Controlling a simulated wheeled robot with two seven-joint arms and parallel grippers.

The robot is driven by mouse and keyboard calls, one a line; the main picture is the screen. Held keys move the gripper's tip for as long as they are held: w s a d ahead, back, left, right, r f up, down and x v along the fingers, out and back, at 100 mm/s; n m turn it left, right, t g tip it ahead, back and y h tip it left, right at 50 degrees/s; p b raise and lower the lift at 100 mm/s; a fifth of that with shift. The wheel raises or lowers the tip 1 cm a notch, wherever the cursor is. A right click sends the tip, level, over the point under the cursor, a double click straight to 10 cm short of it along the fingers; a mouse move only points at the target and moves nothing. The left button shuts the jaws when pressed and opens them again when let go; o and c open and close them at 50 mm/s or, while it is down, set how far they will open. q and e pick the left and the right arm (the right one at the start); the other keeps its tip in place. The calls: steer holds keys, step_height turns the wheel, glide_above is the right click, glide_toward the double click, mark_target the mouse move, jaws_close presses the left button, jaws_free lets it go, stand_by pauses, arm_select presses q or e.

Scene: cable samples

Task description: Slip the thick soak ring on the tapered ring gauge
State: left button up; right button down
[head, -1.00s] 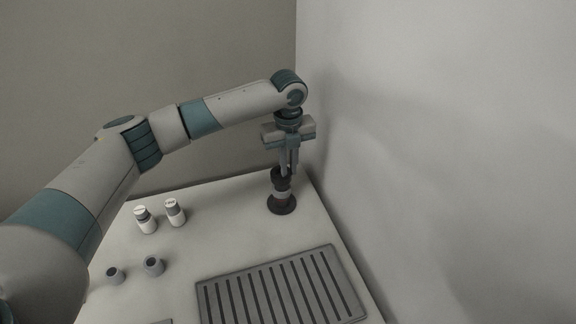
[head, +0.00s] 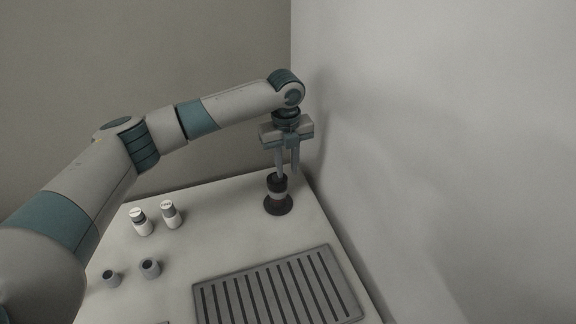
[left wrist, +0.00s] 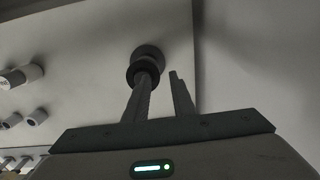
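The tapered ring gauge (head: 278,206) stands upright on the table near its far right corner, with a dark base and a paler band above it. The thick soak ring (head: 276,182), dark, sits around the gauge's upper part. The ring (left wrist: 134,74) and the gauge (left wrist: 148,52) also show in the left wrist view, partly hidden by one finger. My left gripper (head: 287,173) is open just above them, fingers pointing down. One finger is in front of or touching the ring; I cannot tell which. The left gripper (left wrist: 160,82) fingers stand apart. My right gripper is not in view.
A slotted grey tray (head: 276,287) lies at the front right. A pale wall rises close at the right. The table's middle is clear.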

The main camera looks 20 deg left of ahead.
arm_select(q)
steer(key=shift+s+a+f, duration=0.1)
steer(key=shift+s+f, duration=0.15)
steer(key=shift+f, duration=0.2)
steer(key=shift+s+a+f, duration=0.1)
steer(key=shift+s+f, duration=0.15)
steer(key=shift+f, duration=0.2)
steer(key=shift+w+a+r+b, duration=0.1)
steer(key=shift+w+r+b, duration=0.1)
steer(key=shift+r+b, duration=0.35)
step_height(320, 180, up, 18)
steer(key=b, duration=0.5)
steer(key=shift+d, duration=0.25)
